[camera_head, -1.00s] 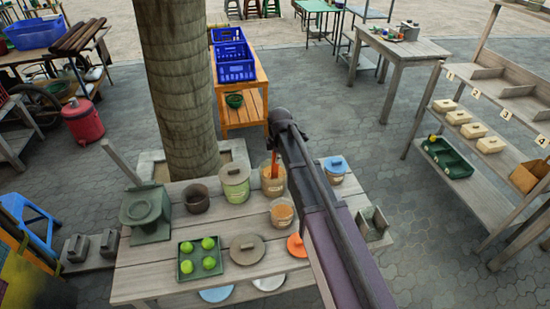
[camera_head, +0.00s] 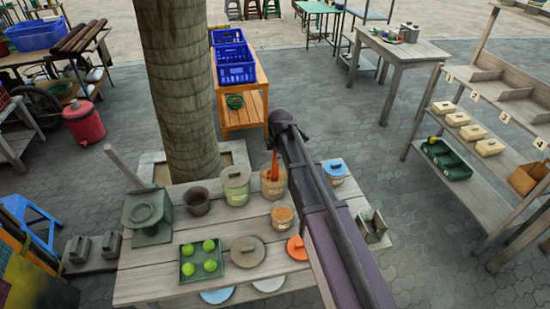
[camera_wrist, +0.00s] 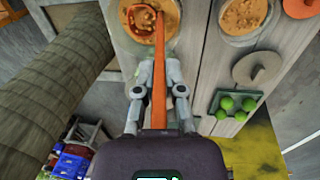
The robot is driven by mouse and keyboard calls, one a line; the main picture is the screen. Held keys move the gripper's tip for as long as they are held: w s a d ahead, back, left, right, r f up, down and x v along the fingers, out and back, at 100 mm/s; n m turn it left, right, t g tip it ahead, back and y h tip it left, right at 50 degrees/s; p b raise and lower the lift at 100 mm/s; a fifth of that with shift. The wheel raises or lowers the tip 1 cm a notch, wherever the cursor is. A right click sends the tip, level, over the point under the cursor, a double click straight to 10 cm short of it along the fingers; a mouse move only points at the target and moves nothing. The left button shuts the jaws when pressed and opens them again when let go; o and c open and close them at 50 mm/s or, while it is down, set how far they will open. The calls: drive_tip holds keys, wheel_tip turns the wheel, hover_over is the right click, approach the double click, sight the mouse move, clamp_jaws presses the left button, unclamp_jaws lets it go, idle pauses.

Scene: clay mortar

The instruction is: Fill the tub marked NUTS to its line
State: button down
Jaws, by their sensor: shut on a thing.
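My gripper (camera_wrist: 159,82) is shut on the orange handle of a scoop (camera_wrist: 159,100). The scoop's round bowl lies inside a tub of tan, nut-like pieces (camera_wrist: 172,22), at the contents. In the head view the scoop (camera_head: 274,161) slants down into this tub (camera_head: 272,188) at the back of the wooden table. A second open tub (camera_head: 282,217) stands just in front of it with orange-brown contents. It also shows in the wrist view (camera_wrist: 243,14). The labels are too small to read, so I cannot tell which tub is marked NUTS. No fill line is visible.
A green-lidded tub (camera_head: 236,190) and a blue-lidded tub (camera_head: 335,171) stand nearby. A brown lid (camera_head: 247,252), an orange lid (camera_head: 297,247) and a green tray of limes (camera_head: 188,269) lie in front. A dark pot (camera_head: 197,203) stands left, near the tree trunk (camera_head: 180,90).

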drive_tip(key=shift+r+p, duration=3.8)
drive_tip(key=shift+r, duration=0.45)
